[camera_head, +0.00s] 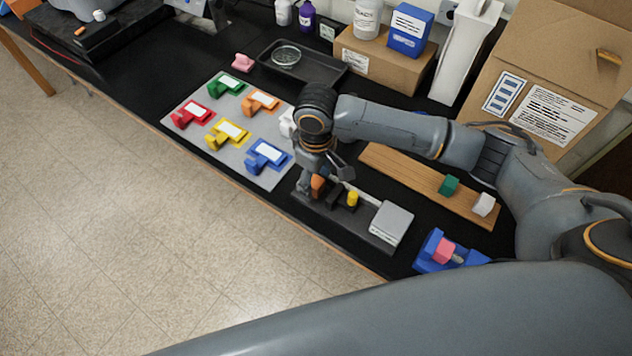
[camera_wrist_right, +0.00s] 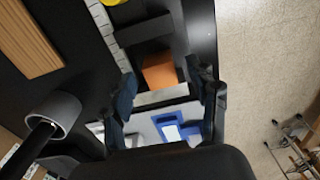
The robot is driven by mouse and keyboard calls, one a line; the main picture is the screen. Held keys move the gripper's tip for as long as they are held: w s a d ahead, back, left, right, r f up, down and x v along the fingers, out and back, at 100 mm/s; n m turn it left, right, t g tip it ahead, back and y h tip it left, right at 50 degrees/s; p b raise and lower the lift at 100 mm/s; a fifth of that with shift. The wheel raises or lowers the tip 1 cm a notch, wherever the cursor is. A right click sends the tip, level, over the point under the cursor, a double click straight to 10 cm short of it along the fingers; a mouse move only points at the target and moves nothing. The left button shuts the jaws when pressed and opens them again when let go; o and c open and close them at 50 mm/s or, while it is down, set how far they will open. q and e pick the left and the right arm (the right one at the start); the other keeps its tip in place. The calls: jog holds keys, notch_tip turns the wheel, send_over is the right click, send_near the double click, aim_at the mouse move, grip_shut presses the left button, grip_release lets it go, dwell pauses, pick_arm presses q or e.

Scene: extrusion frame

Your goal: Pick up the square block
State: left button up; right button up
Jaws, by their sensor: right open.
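An orange block (camera_head: 318,183) with square faces sits at the left end of a dark fixture (camera_head: 377,239) on the black bench. It also shows in the right wrist view (camera_wrist_right: 160,72), with dark fixture walls beside it. My right gripper (camera_head: 319,176) is over that end of the fixture, pointing down. In the right wrist view my right gripper (camera_wrist_right: 168,98) is open, its fingers spread on either side of the block's line with gaps. I cannot tell whether the fingertips are level with the block. My left gripper is out of view.
A yellow cylinder (camera_head: 352,199) stands on the same fixture. A grey board (camera_head: 206,146) with several coloured holders lies to the left. A wooden strip (camera_head: 400,174) carries a green block (camera_head: 449,186) and a white block (camera_head: 484,204). A blue holder (camera_head: 432,253) contains a pink piece.

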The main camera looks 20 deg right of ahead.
jog(key=shift+c, duration=0.5)
grip_shut()
